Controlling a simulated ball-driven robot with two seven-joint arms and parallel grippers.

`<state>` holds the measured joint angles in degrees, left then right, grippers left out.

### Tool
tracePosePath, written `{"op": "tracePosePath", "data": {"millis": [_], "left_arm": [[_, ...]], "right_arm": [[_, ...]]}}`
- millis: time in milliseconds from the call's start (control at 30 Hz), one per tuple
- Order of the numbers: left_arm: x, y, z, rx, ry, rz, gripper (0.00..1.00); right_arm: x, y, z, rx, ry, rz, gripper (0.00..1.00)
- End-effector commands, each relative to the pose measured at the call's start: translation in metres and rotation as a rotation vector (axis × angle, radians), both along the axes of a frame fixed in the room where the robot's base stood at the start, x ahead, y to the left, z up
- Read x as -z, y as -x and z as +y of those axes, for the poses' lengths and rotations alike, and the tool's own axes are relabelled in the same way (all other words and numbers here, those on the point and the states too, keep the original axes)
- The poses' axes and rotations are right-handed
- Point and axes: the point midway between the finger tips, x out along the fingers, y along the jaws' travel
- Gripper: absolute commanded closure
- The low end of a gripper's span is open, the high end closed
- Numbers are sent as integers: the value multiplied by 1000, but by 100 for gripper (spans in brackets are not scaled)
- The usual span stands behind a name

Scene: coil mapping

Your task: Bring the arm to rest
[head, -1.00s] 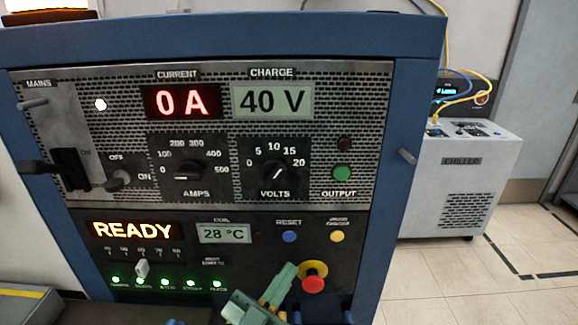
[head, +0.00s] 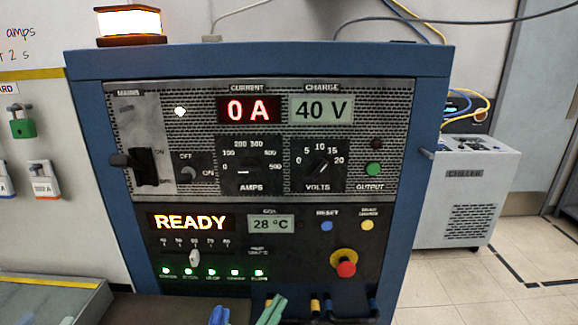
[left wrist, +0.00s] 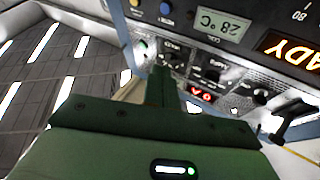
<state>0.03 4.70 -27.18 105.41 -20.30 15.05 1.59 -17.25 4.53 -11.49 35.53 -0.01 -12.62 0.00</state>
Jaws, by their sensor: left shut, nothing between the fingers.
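My left gripper (head: 272,309) shows as green fingers at the bottom edge of the head view, below the power cabinet's lower panel. It is shut and empty, apart from the panel's controls as far as I can tell. In the left wrist view my shut green fingers (left wrist: 161,88) point toward the panel, which appears upside down. The cabinet (head: 432,120) reads 0 A (head: 249,110), 40 V (head: 321,107), READY (head: 190,222) and 28 °C (head: 270,224). My right gripper is not seen.
A red stop button (head: 346,269) on a yellow collar sits just above and right of the gripper. A black mains lever (head: 145,166) sticks out at left. A grey chiller (head: 468,195) stands at right. Tiled floor (head: 520,270) is clear there.

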Motion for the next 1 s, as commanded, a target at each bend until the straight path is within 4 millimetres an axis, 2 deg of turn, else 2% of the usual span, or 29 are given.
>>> {"op": "tracePosePath", "data": {"millis": [133, 267, 467, 600, 700, 833, 1000], "left_arm": [[16, 0, 16, -71, -65, 78, 100], [36, 2, 37, -157, -150, 180, 100], [78, 20, 91, -323, -341, 415, 100], [111, 53, 142, -446, -521, 631, 100], [127, 83, 176, -513, -643, 774, 100], [138, 120, 212, -574, -781, 929, 100], [142, 167, 250, -630, -941, 1098, 100]], "right_arm": [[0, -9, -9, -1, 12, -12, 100], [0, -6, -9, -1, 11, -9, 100], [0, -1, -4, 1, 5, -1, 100], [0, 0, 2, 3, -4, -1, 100], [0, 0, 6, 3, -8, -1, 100], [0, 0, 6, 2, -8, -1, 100], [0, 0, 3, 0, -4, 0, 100]]}}
